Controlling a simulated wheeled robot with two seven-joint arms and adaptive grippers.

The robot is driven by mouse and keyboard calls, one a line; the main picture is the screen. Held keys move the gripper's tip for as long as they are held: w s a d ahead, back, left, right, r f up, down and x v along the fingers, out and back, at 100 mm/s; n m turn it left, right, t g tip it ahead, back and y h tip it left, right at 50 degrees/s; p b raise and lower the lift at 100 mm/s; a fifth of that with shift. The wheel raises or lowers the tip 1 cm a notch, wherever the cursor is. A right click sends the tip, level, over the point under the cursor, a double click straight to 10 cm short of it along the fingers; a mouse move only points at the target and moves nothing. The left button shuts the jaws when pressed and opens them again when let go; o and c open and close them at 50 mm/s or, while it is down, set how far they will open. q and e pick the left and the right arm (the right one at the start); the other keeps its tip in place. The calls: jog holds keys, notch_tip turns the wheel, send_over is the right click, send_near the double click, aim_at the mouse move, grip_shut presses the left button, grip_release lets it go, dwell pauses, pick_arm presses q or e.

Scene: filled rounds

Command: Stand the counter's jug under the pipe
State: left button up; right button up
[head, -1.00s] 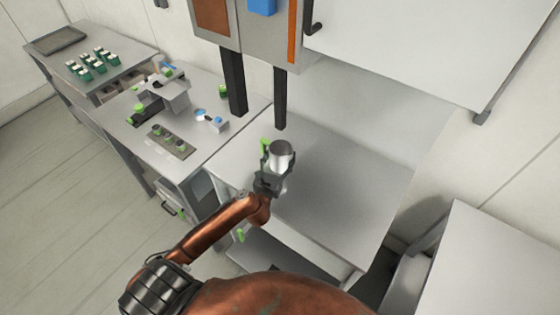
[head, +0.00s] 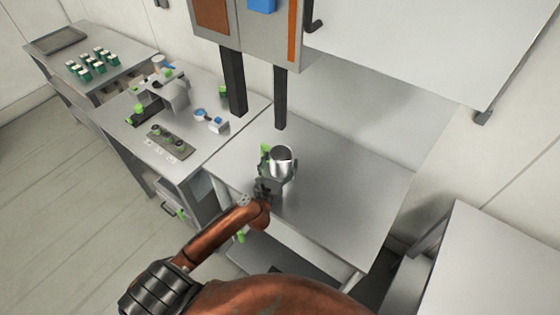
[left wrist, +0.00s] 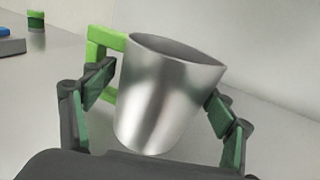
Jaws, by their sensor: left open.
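The jug (head: 283,166) is a shiny metal cup with a green handle, over the near counter (head: 345,185) in the head view. In the left wrist view the jug (left wrist: 165,95) fills the middle, with its green handle (left wrist: 95,45) at its left. My left gripper (head: 271,183) is open around the jug's near side. Its left finger is by the handle and its right finger is close against the jug's right side; I cannot tell whether they touch. Its base looks close to the counter. I cannot make out for certain which part is the pipe. My right gripper is out of view.
A grey machine (head: 174,96) stands on the middle counter, with a dark tray of green-topped pieces (head: 170,141) in front. Several green and white containers (head: 92,65) stand farther back. Dark posts (head: 280,98) rise at the counter's back. The counter right of the jug is clear.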

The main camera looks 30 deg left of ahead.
pick_arm(q)
jog(key=shift+r, duration=0.15)
jog(key=v, duration=1.2)
dwell(2.2)
